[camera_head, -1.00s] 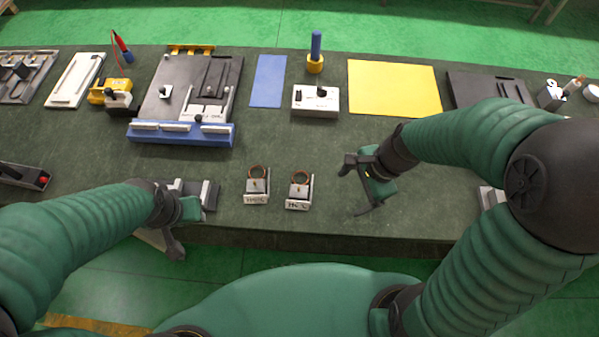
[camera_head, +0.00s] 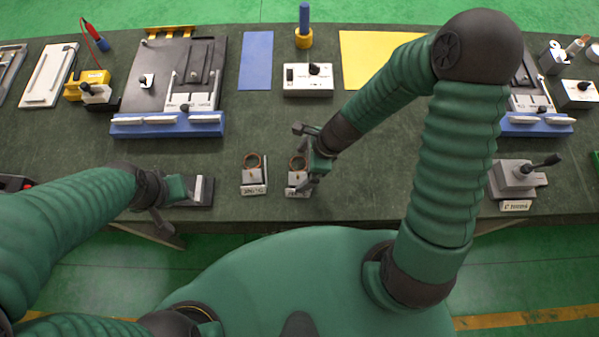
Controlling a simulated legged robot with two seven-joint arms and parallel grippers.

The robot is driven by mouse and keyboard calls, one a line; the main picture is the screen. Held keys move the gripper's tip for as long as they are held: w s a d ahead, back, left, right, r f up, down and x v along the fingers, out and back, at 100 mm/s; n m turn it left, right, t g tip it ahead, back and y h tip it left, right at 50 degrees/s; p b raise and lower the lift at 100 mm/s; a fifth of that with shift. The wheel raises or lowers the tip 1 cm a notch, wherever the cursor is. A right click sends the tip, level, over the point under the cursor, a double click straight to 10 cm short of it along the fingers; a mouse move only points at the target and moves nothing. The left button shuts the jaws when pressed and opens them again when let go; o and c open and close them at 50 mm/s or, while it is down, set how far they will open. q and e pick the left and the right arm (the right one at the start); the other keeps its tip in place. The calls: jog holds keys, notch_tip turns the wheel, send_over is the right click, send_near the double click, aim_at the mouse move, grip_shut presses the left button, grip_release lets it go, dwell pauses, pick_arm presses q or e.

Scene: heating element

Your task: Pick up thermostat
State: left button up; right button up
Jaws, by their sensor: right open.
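Two small units with copper-coloured rings and labelled stands, which look like thermostats, sit near the table's front edge. The left unit (camera_head: 254,176) is clear of both grippers. The right unit (camera_head: 296,179) is partly covered by my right gripper (camera_head: 305,160), which is open, with its fingers over and beside the unit's right side. I cannot tell whether they touch. My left gripper (camera_head: 166,208) is at the front edge on the left, beside a dark block with light strips (camera_head: 198,190); its jaw gap does not show clearly.
A white box with a black knob (camera_head: 308,80) stands behind the units. A black board with a blue front (camera_head: 165,124) lies at back left. A grey device with a lever (camera_head: 516,177) stands on the right. Bare table surrounds the two units.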

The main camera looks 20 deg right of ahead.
jog(key=shift+a+f, duration=0.15)
jog(key=shift+f, duration=0.15)
jog(key=shift+s+r, duration=0.1)
jog(key=shift+a, duration=0.1)
jog(key=shift+c, duration=1)
jog(key=c, duration=1)
